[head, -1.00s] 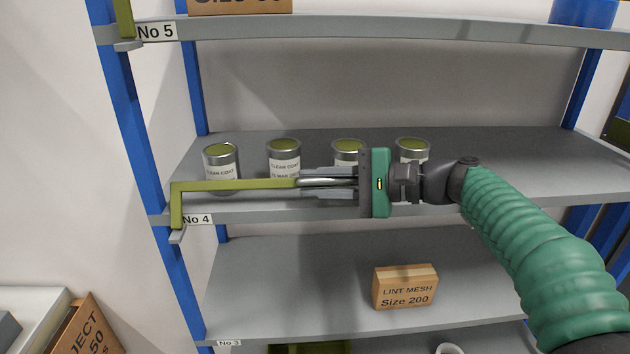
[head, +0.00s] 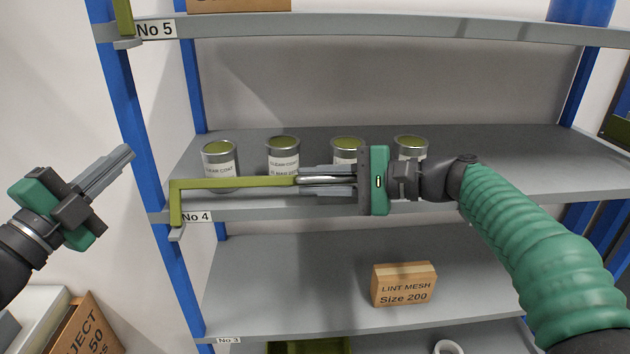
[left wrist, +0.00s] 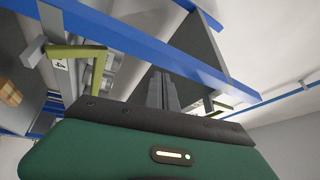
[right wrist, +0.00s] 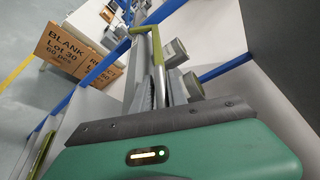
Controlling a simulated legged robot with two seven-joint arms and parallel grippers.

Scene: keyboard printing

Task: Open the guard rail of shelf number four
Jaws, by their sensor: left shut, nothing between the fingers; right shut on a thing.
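The guard rail (head: 240,184) of shelf No 4 is an olive-green bar with a bent left end at the blue post. It runs level above the front edge of the shelf (head: 290,207). My right gripper (head: 308,181) is shut on the silver end section of the rail, also seen in the right wrist view (right wrist: 158,88). My left gripper (head: 130,152) is shut and empty, left of the blue post and apart from the rail. The left wrist view shows its closed fingers (left wrist: 160,80) and the rail (left wrist: 80,52) to their left.
Several clear coat cans (head: 283,155) stand on shelf No 4 close behind the rail. A Lint Mesh box (head: 404,285) sits on the shelf below. The blue post (head: 135,140) stands between my left gripper and the shelf. Cardboard boxes (head: 88,325) are at lower left.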

